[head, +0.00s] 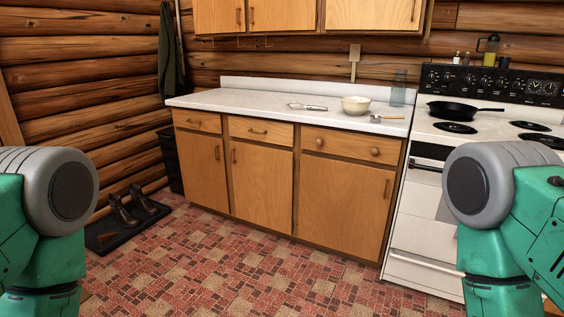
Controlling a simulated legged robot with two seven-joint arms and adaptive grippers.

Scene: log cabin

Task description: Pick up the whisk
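The whisk (307,106) lies on the white countertop (225,97), left of a cream bowl (355,105). It is small in the head view, with its wire end to the left and its handle to the right. The whisk and bowl look slightly apart. Only upper parts of my green and grey arms show, at the left and right edges. Both grippers are out of the picture, and nothing of mine is near the whisk.
A measuring cup or ladle (386,118) lies right of the bowl, and a clear glass (398,92) stands behind it. A white stove (428,200) with a black pan (459,111) is at right. Boots (130,211) sit on a mat at left. The tiled floor (240,262) ahead is clear.

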